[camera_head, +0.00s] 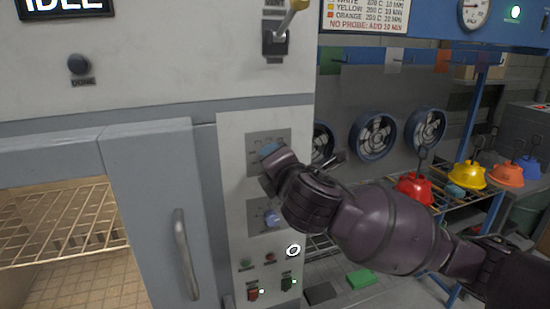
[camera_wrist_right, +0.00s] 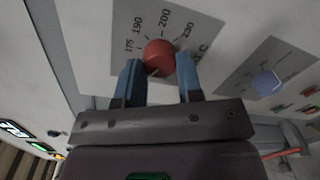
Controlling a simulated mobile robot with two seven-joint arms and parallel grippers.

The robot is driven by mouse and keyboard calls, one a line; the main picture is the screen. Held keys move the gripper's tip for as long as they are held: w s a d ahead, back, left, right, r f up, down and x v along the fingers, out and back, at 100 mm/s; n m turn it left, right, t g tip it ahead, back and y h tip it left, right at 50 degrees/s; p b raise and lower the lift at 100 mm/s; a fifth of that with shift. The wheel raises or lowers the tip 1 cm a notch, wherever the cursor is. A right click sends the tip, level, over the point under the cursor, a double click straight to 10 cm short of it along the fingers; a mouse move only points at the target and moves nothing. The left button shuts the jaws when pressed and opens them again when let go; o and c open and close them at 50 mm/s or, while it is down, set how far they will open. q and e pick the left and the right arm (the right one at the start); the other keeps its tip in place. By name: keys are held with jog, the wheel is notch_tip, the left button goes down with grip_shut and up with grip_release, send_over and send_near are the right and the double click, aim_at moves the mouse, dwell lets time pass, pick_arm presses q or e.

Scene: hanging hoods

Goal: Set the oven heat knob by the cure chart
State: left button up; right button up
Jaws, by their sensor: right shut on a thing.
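The red oven heat knob (camera_wrist_right: 159,54) sits on a grey dial plate in the right wrist view. The dial is marked 175, 190, 200 and 230 with a C. My right gripper (camera_wrist_right: 160,72) is shut on this knob, with a blue finger on either side. The knob's pointer cannot be made out. In the head view my right gripper (camera_head: 268,153) covers the knob on the upper dial plate (camera_head: 257,137). The cure chart (camera_head: 366,15) is at the top, partly cut off, with white, yellow and orange lines. My left gripper is not in view.
A blue lower knob (camera_head: 272,217) sits below on the same panel, above small lamps and red and green switches. A lever (camera_head: 287,22) is above. The oven door (camera_head: 157,210) with its handle stands left. Coloured hoods (camera_head: 415,188) stand on a rack at right.

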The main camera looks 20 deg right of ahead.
pick_arm(q)
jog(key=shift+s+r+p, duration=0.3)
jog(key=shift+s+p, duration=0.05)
jog(key=shift+p, duration=0.4)
pick_arm(e)
jog(key=m, duration=1.3)
jog(key=m+y, duration=0.1)
jog(key=m, duration=1.3)
jog(key=shift+d+t+y, duration=0.1)
jog(key=shift+t+y, duration=0.2)
jog(key=o, duration=0.9)
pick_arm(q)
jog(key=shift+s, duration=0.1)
pick_arm(e)
jog(key=shift+f, duration=0.1)
